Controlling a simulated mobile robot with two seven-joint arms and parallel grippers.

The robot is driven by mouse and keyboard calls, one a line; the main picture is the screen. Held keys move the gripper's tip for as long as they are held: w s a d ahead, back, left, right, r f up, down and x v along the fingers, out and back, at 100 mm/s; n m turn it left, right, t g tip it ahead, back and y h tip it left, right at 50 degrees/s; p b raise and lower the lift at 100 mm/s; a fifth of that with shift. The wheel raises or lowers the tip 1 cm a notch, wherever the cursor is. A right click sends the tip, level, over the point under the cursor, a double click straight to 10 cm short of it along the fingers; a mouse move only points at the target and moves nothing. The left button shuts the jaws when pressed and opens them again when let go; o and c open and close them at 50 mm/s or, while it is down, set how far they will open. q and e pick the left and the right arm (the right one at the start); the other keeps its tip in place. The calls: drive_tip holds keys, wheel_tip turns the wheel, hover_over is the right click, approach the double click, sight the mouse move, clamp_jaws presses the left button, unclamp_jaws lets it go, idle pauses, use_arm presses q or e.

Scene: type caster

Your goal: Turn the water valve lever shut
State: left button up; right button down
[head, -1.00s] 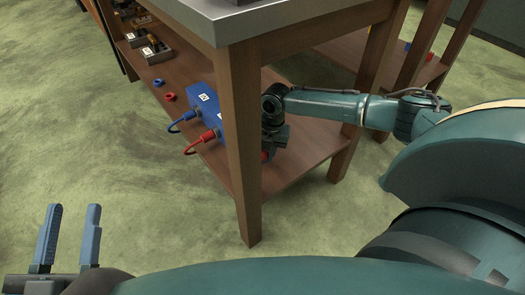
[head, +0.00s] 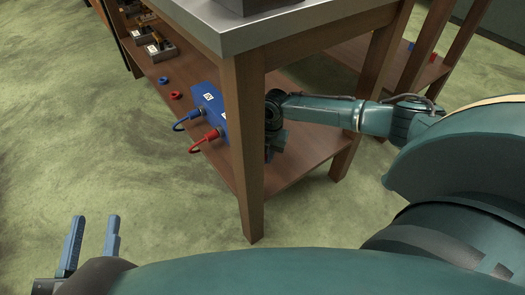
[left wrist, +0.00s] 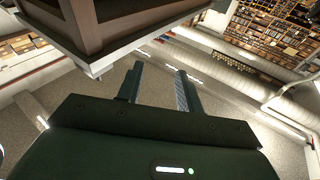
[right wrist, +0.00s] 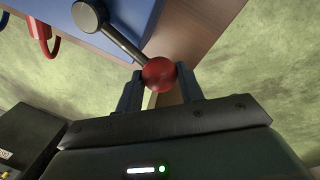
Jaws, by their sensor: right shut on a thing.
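The blue valve box (head: 208,103) stands on the wooden lower shelf, partly hidden behind a table leg. Its lever (right wrist: 122,42) shows in the right wrist view: a dark rod from a round grey hub with a red ball knob (right wrist: 159,75) at its end. My right gripper (right wrist: 159,82) has its fingers on both sides of the red knob and is shut on it. In the head view the right gripper (head: 275,145) is behind the table leg, its fingers mostly hidden. My left gripper (head: 95,220) is open and empty over the floor at lower left.
A blue hose (head: 185,119) and a red hose (head: 207,138) leave the box's front. Small rings (head: 175,95) and grey trays (head: 159,50) lie farther along the shelf. The table leg (head: 246,150) and metal-edged top are close to my right arm. The green floor at left is clear.

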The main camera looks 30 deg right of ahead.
drive_tip(key=c, duration=1.3)
unclamp_jaws()
use_arm(q)
drive_tip(key=shift+r, duration=0.4)
use_arm(e)
drive_tip(key=o, duration=0.4)
drive_tip(key=r+p, duration=0.1)
drive_tip(key=r, duration=0.2)
drive_tip(key=r+p, duration=0.1)
drive_tip(key=r, duration=0.1)
drive_tip(key=shift+s+d+r+p, duration=0.1)
drive_tip(key=shift+s+d+p, duration=0.2)
drive_tip(key=shift+p, duration=0.05)
use_arm(q)
drive_tip(key=a+m+y+p, duration=0.1)
drive_tip(key=p, duration=0.2)
drive_tip(key=shift+s+g, duration=0.1)
drive_tip(key=shift+g, duration=0.2)
use_arm(e)
wheel_tip(320, 180, up, 8)
drive_tip(key=s, duration=0.1)
drive_tip(key=shift+d, duration=0.45)
